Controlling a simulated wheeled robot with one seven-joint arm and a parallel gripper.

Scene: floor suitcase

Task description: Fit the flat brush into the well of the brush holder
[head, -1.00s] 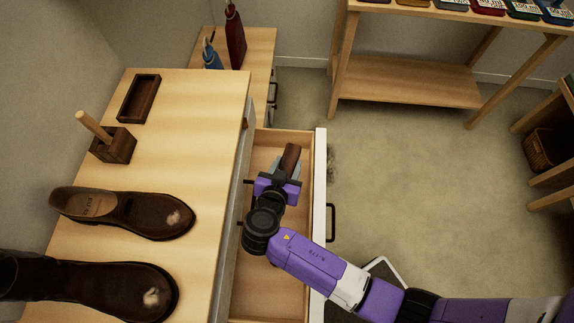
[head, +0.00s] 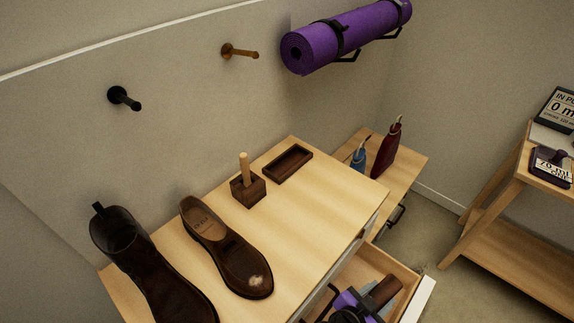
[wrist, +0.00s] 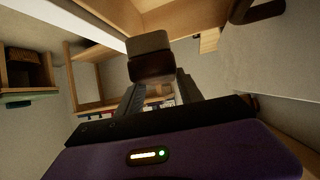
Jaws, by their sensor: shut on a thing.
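My gripper (head: 366,303) is at the bottom edge of the head view, over the open drawer, shut on the flat brush (head: 386,290). The brush is a dark brown block. In the wrist view the brush (wrist: 151,66) shows a brown body and a greyish end between the two fingers. On the cabinet top, a shallow dark wood tray with an empty rectangular well (head: 288,163) looks like the brush holder. It is up and left of my gripper, well apart from it. Beside it stands a dark wood block (head: 248,190) with an upright pale stick (head: 243,167).
A brown shoe (head: 228,250) and a dark boot (head: 150,265) stand at the left on the cabinet top (head: 310,215). The drawer (head: 408,277) is pulled out. Wall pegs (head: 240,52) and a purple roll (head: 335,42) are above. The cabinet's right part is clear.

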